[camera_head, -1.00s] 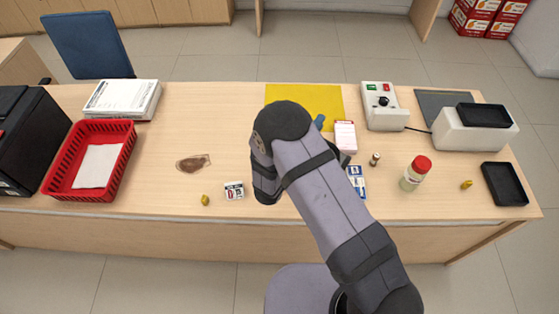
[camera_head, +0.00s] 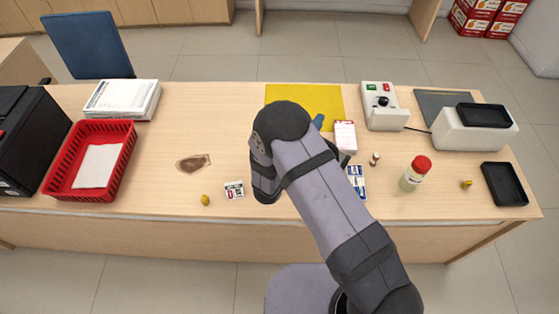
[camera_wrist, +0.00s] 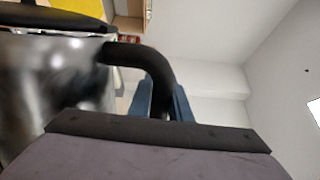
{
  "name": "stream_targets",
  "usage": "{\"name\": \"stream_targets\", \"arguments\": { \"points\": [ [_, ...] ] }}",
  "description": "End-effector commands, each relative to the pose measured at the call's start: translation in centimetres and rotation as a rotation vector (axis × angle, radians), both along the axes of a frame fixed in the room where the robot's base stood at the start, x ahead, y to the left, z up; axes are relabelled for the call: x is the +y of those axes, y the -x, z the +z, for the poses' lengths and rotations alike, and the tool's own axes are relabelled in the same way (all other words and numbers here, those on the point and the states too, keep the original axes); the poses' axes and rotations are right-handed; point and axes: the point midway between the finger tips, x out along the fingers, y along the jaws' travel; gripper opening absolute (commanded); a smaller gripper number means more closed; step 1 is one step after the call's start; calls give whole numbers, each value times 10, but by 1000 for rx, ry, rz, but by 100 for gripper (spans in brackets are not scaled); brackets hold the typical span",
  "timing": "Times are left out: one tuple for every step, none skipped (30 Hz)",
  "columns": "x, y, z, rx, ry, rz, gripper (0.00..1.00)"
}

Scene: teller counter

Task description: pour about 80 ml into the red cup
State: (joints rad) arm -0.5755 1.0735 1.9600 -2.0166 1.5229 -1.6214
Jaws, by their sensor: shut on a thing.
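In the wrist view, a shiny metal vessel (camera_wrist: 50,85) with a black handle (camera_wrist: 140,57) fills the left side. The blue fingers of my gripper (camera_wrist: 163,102) are shut on that handle. The vessel looks tilted in this view; its spout and contents are not visible. In the head view, my arm hides the vessel and most of my gripper; only a blue piece (camera_head: 318,121), likely a finger, shows beside the arm over the yellow mat (camera_head: 305,94). I cannot make out the red cup in either view; it may be behind my arm.
The counter between basket and arm is mostly clear.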

Motion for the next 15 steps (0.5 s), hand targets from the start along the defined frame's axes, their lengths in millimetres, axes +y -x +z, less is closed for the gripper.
{"name": "stream_targets", "arguments": {
  "points": [
    [-1,0,2,-10,-2,0,0],
    [-3,2,0,-13,-10,-1,0],
    [-7,3,-2,-22,-24,-2,0],
    [-10,5,-4,-30,-39,-2,0],
    [-13,7,-6,-38,-53,-2,0],
    [-18,10,-8,-49,-71,-2,0],
    [-22,13,-10,-57,-85,-2,0],
    [-26,15,-11,-66,-98,-2,0],
    [-31,18,-14,-76,-118,-2,0],
    [-35,20,-16,-86,-132,-3,0],
    [-38,23,-18,-94,-145,-2,0],
    [-43,26,-20,-106,-164,-2,0],
    [-47,28,-21,-114,-178,-2,0],
    [-48,29,-15,-124,-195,-1,0],
    [-51,30,-13,-137,-214,0,0]
  ]
}}
